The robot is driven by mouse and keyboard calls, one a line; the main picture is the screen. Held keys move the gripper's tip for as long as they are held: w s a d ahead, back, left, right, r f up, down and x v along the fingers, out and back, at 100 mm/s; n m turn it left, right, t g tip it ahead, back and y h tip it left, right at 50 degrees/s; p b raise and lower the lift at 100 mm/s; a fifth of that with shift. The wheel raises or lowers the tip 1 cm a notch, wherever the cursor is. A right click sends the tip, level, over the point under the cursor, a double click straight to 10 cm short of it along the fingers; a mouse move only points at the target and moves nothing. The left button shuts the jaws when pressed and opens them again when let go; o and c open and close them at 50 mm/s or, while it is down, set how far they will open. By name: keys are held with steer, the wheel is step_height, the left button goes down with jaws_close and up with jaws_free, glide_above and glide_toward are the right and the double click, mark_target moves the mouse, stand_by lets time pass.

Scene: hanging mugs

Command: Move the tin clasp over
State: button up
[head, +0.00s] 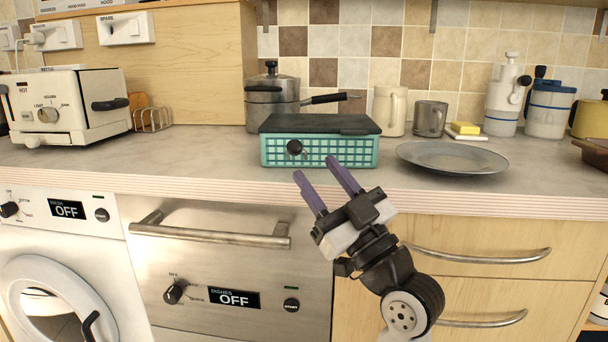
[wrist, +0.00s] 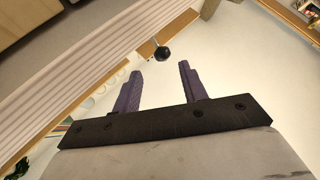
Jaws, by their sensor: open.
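The teal tin (head: 345,151) with a light grid pattern and a dark lid stands on the worktop in the head view. Its black round clasp (head: 295,147) is on the front face, left of the middle. My gripper (head: 316,167) is open and empty, its two purple fingers pointing up and left toward the tin. The fingertips appear just below and right of the clasp, apart from it. In the wrist view my gripper (wrist: 160,70) has a black knob (wrist: 162,53) just beyond the gap between its fingers; I cannot tell surely that it is the clasp.
A grey plate (head: 452,158) lies right of the tin. A pot (head: 272,100) with a long handle stands behind it. A cream mug (head: 388,110) and a grey mug (head: 430,118) stand behind right. A toaster (head: 70,105) is far left. The worktop (head: 200,155) left of the tin is clear.

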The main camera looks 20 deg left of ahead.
steer(key=b+v, duration=0.3)
steer(key=v, duration=0.3)
